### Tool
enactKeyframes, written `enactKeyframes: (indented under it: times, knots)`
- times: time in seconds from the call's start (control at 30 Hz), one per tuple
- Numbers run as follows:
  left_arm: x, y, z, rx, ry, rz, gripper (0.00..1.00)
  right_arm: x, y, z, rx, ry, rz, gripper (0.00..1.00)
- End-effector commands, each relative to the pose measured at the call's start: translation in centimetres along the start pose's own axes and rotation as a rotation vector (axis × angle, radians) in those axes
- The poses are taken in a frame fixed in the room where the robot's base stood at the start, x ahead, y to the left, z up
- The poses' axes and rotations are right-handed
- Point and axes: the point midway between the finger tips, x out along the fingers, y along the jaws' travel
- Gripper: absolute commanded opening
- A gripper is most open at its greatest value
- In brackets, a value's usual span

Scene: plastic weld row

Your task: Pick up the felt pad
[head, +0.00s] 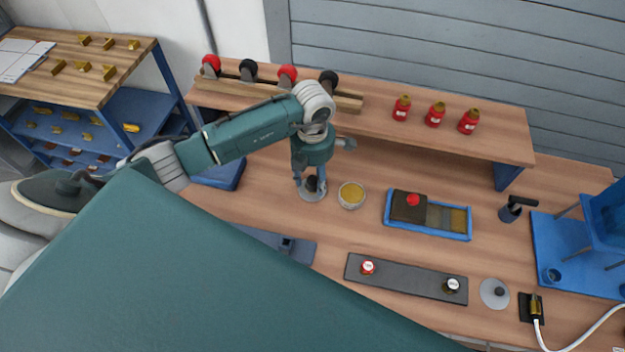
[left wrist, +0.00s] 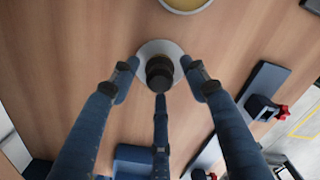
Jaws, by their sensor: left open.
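The felt pad (head: 313,196) appears to be the pale grey round disc with a dark knob, flat on the wooden bench under my left gripper (head: 311,178). In the left wrist view the pad's disc (left wrist: 152,48) shows with its black knob (left wrist: 159,73) upright in the middle. My left gripper (left wrist: 158,80) is open, its fingers spread around the knob with gaps visible. I cannot tell how high the fingertips are above the bench. A similar grey disc with a dark knob (head: 495,293) lies at the front right. My right gripper is not in view.
A round tub with yellow contents (head: 351,195) stands just right of the pad. Beyond it is a blue tray (head: 471,238). A dark strip (head: 410,280) holds two small capped items. A raised shelf (head: 380,125) with red bottles runs behind.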

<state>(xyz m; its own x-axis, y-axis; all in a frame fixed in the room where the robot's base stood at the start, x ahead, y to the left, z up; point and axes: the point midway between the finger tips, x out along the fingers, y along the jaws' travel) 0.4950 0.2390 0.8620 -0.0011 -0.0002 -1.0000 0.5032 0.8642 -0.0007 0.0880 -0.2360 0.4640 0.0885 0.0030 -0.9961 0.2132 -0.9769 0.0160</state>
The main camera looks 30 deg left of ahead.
Motion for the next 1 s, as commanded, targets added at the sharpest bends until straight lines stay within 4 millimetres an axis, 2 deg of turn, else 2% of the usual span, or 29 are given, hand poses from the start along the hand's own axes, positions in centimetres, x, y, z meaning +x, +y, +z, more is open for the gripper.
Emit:
enactKeyframes:
  times: [0.27,0.5,0.87,1.0]
  knots:
    - [0.45,0.04,0.00,0.001,-0.001,0.001,0.46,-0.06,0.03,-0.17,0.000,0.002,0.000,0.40]
    - [0.41,0.04,0.00,0.001,-0.001,0.001,0.00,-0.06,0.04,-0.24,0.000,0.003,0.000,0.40]
    - [0.31,0.05,0.03,0.000,-0.002,0.001,0.00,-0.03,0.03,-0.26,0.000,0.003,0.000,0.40]
    - [-0.34,0.08,0.11,0.000,-0.003,0.001,0.00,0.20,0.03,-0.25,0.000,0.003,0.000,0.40]
